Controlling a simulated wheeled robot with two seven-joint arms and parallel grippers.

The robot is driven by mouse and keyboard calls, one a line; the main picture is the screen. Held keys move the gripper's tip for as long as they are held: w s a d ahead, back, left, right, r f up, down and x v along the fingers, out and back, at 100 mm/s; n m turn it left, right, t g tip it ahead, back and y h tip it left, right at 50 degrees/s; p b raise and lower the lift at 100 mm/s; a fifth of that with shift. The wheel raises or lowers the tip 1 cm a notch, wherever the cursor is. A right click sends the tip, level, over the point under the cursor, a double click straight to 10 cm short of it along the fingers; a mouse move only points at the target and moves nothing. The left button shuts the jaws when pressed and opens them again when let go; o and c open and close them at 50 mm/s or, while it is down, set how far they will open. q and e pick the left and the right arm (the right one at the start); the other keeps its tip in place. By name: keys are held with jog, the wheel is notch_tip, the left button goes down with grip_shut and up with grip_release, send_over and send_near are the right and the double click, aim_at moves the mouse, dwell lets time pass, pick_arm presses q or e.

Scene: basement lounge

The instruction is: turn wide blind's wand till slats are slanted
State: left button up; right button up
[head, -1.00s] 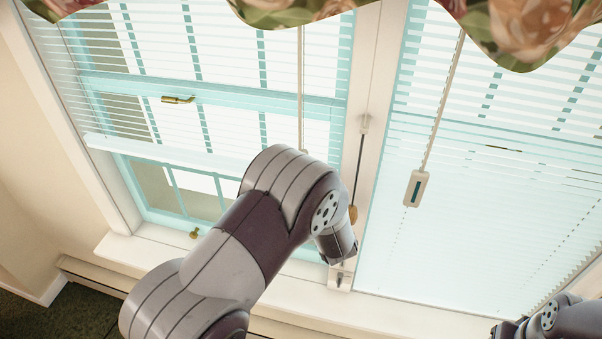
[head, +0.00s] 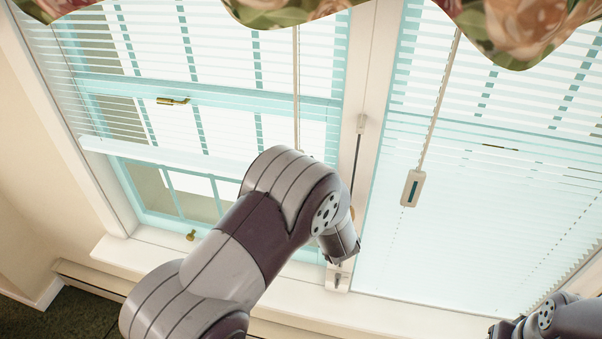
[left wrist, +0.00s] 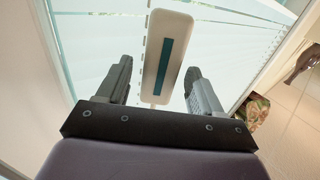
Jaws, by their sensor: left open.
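The wide blind (head: 470,235) hangs lowered over the right window, its slats pale and closely spaced. A beaded cord or wand (head: 438,100) hangs in front of it and ends in a white handle (head: 412,188) with a teal strip. In the left wrist view a handle of this look (left wrist: 165,58) shows between the fingertips of my left gripper (left wrist: 157,68), which is open. I see no finger touching it. In the head view my left wrist covers its fingers, left of and below the handle. My right gripper (head: 500,328) is barely visible at the lower right edge.
A second, partly raised blind (head: 180,155) covers the left window, with a thin cord (head: 296,80) in front. A dark rod (head: 356,160) runs down the post between the windows. The white sill (head: 400,312) runs below. A floral valance (head: 500,35) hangs above.

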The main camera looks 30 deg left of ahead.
pick_arm(q)
jog(key=b+v, duration=0.4)
jog(key=v, duration=0.8)
jog(key=shift+s+d, duration=0.15)
jog(key=shift+s, duration=0.1)
